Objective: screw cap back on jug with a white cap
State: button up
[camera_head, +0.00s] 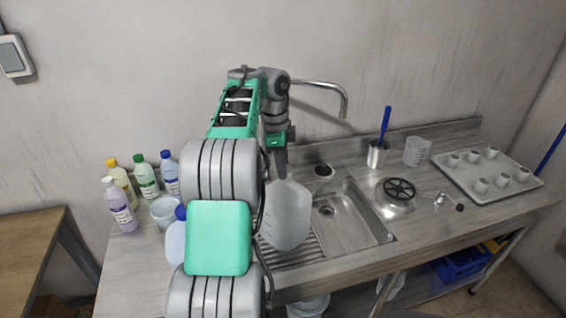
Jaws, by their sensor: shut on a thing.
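My gripper (281,165) points down over the left side of the sink and is shut on a pale grey, rounded, scoop-like thing (287,215). This thing hangs below the fingers, wide at the bottom, in front of the ribbed drainboard. I cannot tell whether it is a jug, and I see no cap on it. A lavender bottle (122,208) with a white cap (107,180) stands upright at the left end of the counter, away from my gripper. A loose white cap cannot be made out. My arm hides part of the counter's left side.
Bottles with yellow (112,162), green (138,158) and blue (165,155) caps stand at left near a clear tub (164,212). The faucet (325,87) arches over the sink (345,225). A metal cup (377,156), measuring jug (417,150) and cup tray (515,190) stand right.

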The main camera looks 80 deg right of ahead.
jog(key=o, duration=1)
jog(key=shift+f, duration=0.25)
jog(key=shift+o, duration=0.4)
jog(key=shift+r, duration=0.1)
jog(key=shift+r, duration=0.25)
jog(key=shift+f+n+b, duration=0.1)
jog(key=shift+n+b, duration=0.25)
jog(key=shift+n, duration=0.85)
jog(key=n, duration=0.3)
jog(key=shift+a+h+b, duration=0.1)
jog(key=shift+h+b, duration=0.2)
jog(key=shift+n, duration=0.4)
jog(key=n+b, duration=0.1)
jog(key=n, duration=0.2)
jog(key=shift+s+a+t, duration=0.1)
jog(key=shift+s+t, duration=0.05)
jog(key=shift+t, duration=0.15)
jog(key=shift+n, duration=1.2)
